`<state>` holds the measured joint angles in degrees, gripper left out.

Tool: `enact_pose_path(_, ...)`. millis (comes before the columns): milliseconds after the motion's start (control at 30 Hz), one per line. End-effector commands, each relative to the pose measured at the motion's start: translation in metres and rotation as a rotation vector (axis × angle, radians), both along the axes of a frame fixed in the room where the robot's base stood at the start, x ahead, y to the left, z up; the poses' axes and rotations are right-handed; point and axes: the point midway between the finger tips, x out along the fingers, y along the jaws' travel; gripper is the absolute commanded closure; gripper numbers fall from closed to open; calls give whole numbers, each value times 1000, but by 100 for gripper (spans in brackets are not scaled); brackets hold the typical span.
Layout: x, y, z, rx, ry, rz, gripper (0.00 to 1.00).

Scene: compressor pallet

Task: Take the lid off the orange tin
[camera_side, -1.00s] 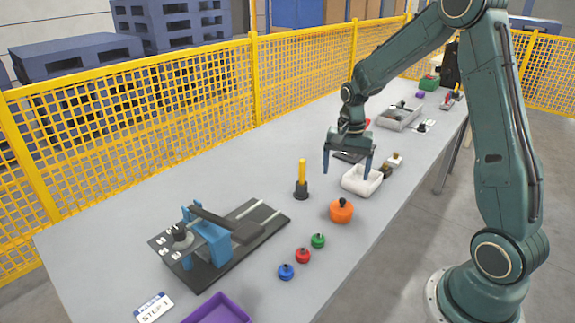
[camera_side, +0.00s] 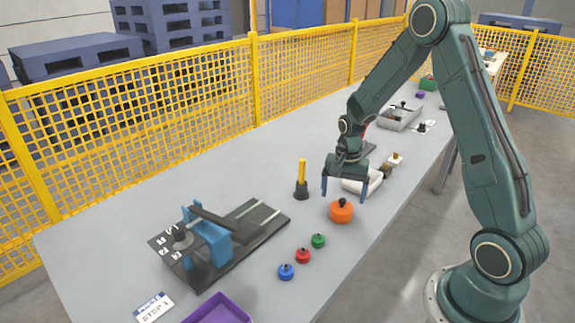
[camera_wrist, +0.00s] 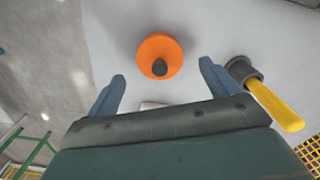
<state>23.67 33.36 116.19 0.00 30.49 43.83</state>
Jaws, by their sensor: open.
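The orange tin (camera_side: 341,214) stands upright on the grey table, right of the middle in the side view. Its lid carries a dark knob (camera_side: 342,202) and sits on the tin. In the wrist view the orange tin (camera_wrist: 174,50) shows from above, beyond the fingertips, with its dark knob (camera_wrist: 160,68). My gripper (camera_side: 344,194) is open and empty, above and just behind the tin in the side view. In the wrist view the two blue fingers of my gripper (camera_wrist: 162,72) are spread wide to either side of the knob. No contact with the tin shows.
A yellow rod in a black holder (camera_side: 301,182) stands close to the left finger. A white bin (camera_side: 366,184) is partly hidden behind my gripper. Red (camera_side: 303,255), green (camera_side: 318,240) and blue (camera_side: 286,271) knobbed pieces lie in front. A dark fixture (camera_side: 225,246) is at left.

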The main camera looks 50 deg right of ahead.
Motion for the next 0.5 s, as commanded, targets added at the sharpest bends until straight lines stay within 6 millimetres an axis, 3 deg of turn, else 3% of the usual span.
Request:
enact_pose_path(200,-1,0,-24,1,3,0,13)
enact_pose_path(500,0,0,-32,0,0,0,13)
